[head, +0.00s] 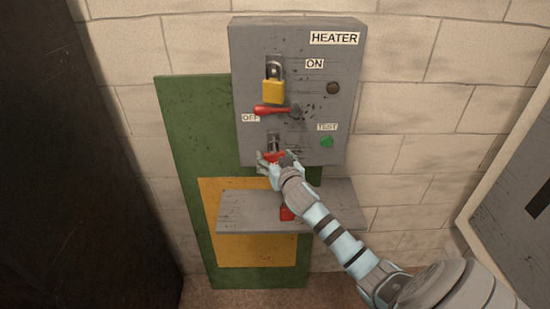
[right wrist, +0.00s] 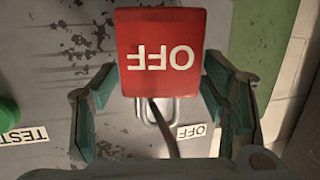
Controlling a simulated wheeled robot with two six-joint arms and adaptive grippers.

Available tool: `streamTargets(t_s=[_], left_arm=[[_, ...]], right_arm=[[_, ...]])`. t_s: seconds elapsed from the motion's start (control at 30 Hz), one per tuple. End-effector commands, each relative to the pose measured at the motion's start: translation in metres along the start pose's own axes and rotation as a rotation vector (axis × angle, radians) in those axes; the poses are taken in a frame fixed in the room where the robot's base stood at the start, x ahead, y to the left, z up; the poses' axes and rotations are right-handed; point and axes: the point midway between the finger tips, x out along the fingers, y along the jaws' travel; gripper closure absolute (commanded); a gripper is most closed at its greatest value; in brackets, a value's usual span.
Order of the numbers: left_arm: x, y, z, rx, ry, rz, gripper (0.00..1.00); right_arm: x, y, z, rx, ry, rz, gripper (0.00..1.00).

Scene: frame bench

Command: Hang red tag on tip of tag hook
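The red tag (right wrist: 160,50) with white OFF lettering is between the fingers of my right gripper (right wrist: 160,85), which touch its two side edges. In the head view the right gripper (head: 274,160) is low on the grey heater box, with the red of the tag showing between its fingers. Whether the tag's hole is around the hook tip is hidden. My left gripper is out of view.
The heater box (head: 343,130) carries a yellow padlock (head: 273,92), a red lever (head: 270,110) and a green TEST button (head: 326,142). A grey shelf (head: 245,214) stands out below.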

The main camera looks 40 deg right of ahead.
Motion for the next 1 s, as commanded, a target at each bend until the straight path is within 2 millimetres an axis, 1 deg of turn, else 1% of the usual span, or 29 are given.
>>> streamTargets(t_s=[0.3,0.4,0.47,0.57,0.7,0.8,0.9,1.0], left_arm=[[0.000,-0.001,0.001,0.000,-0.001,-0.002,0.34],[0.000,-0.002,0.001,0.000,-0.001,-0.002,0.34],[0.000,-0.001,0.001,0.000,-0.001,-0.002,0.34],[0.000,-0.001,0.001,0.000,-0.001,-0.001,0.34],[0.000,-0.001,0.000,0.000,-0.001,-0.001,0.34],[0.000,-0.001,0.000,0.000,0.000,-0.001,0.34],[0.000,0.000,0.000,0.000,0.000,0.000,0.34],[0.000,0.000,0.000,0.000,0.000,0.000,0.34]], right_arm=[[0.000,0.000,0.000,0.000,-0.001,0.000,0.23],[-0.007,0.000,0.000,-0.002,0.000,-0.001,0.23],[-0.017,0.000,0.001,-0.002,-0.001,-0.001,0.23],[-0.042,0.000,0.001,-0.003,-0.001,-0.002,0.23],[-0.082,0.000,0.001,-0.003,-0.001,-0.002,0.23],[-0.104,0.000,0.001,-0.002,-0.001,-0.002,0.23],[-0.117,0.000,0.001,-0.001,-0.001,-0.001,0.23],[-0.121,0.000,0.000,0.001,0.000,0.000,0.23]])
